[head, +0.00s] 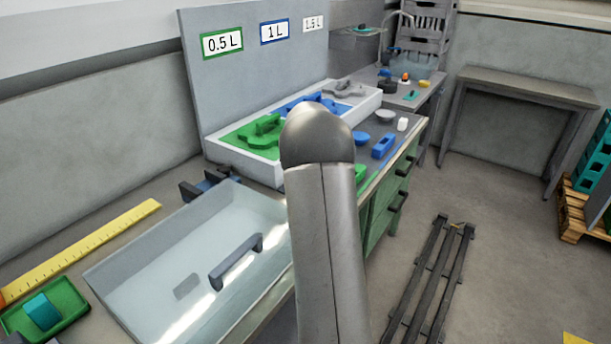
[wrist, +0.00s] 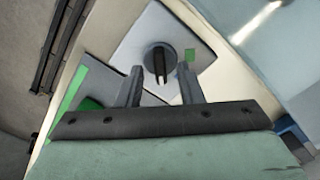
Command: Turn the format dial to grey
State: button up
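In the wrist view a round grey dial (wrist: 156,64) with a raised dark knob sits on a pale square plate (wrist: 128,48). A small green mark (wrist: 190,54) shows on the plate beside the dial. Other marks around it are not visible, and I cannot tell which one the dial points to. My gripper (wrist: 160,72) is open over the plate, with its two fingers apart and the dial showing between and just beyond their tips. Contact cannot be told. In the head view my arm hides the dial and the gripper.
A clear cover with a dark handle (head: 236,262) lies front left. Behind it a white tray (head: 262,172) holds green, blue and grey format parts under the 0.5 L, 1 L and 1.5 L signs. A yellow ruler (head: 85,245) and green tray (head: 75,297) are at left.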

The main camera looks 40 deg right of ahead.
notch_tip(320, 180, up, 16)
dwell(0.3)
dwell(0.4)
jog(key=s+a+f+n, duration=0.1)
jog(key=s+a, duration=0.3)
jog(key=a, duration=0.6)
jog(key=s+a+n, duration=0.2)
jog(key=s+a, duration=0.1)
jog(key=a, duration=0.6)
jog(key=s+a+f+n, duration=0.1)
jog(key=s+a+f, duration=0.4)
jog(key=s+a, duration=0.2)
jog(key=s+a+f+n, duration=0.2)
jog(key=s+a+f, duration=0.3)
jog(key=s, duration=0.7)
jog(key=shift+s+a, duration=0.2)
jog(key=shift+a, duration=0.75)
